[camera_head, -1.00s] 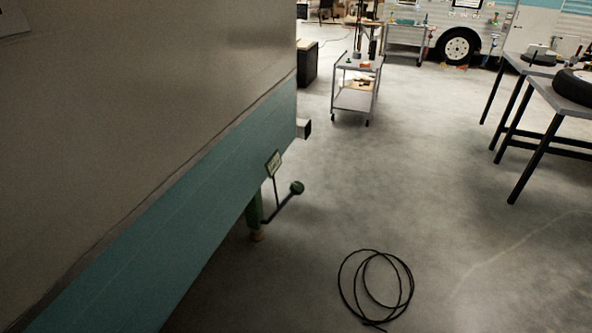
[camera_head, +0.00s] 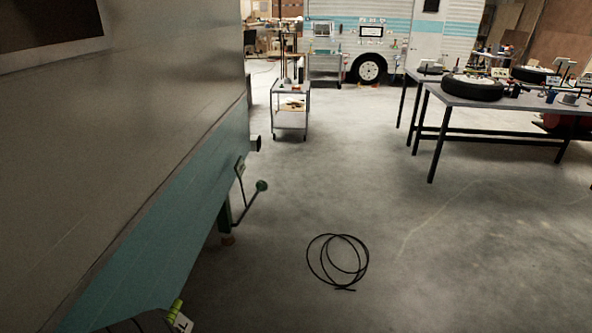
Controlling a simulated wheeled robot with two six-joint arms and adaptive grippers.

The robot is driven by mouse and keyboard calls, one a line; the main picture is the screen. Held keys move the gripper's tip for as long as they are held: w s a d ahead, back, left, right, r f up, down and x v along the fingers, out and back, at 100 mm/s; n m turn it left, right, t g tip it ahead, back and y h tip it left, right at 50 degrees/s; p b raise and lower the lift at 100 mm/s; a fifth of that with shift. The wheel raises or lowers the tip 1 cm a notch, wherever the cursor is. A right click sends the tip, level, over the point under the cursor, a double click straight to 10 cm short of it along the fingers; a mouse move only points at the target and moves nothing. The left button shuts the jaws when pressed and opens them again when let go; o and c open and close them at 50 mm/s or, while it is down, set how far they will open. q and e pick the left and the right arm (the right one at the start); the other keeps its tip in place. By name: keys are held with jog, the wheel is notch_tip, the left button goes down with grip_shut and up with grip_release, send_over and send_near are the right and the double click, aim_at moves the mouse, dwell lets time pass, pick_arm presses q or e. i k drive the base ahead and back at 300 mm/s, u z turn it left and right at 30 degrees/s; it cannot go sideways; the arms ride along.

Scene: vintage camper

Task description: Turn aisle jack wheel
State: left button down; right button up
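A green jack (camera_head: 225,216) stands under the lower edge of the camper (camera_head: 150,240) on the left. A dark crank arm runs from it up to a round green knob (camera_head: 262,185). A small sign (camera_head: 240,167) stands on a thin post beside the jack; its text is too small to read. I cannot make out a full wheel on this jack. A yellow-green object with a white tag (camera_head: 177,316) shows at the bottom edge, partly cut off. Neither of my grippers is in view.
A coiled black cable (camera_head: 337,262) lies on the floor right of the jack. A grey cart (camera_head: 290,118) stands farther back. Workbenches (camera_head: 460,101) with a tire (camera_head: 472,87) stand at the right. A second camper (camera_head: 400,40) is at the back.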

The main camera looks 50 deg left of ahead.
aim_at(261, 185)
jog(key=u, duration=0.05)
jog(key=i, duration=1.25)
jog(key=u, duration=0.6)
jog(key=i, duration=1.05)
jog(key=u, duration=1.5)
jog(key=i, duration=0.7)
jog(key=u, duration=0.75)
jog(key=i, duration=0.5)
jog(key=u, duration=0.25)
